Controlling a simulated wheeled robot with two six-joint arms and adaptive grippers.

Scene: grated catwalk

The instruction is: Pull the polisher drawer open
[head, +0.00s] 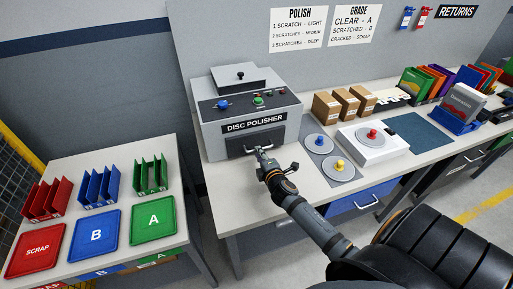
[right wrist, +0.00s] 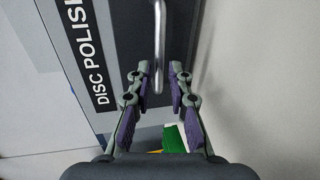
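The disc polisher (head: 248,108) is a grey box on the bench, labelled "DISC POLISHER". Its dark drawer front (head: 232,143) is below the label and looks shut. A silver bar handle (right wrist: 159,45) runs across the drawer front. My right gripper (head: 262,155) is at the handle, partly covering it in the head view. In the right wrist view my right gripper (right wrist: 159,72) is open, with one finger on each side of the handle's near end. A gap shows between each finger and the bar. My left gripper is not in view.
Scratched-disc pads (head: 318,144) and a white unit with a red knob (head: 372,140) lie right of my arm. Cardboard boxes (head: 345,103) stand behind them. A side table with red, blue and green trays (head: 152,222) is at the left. Open floor lies between the tables.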

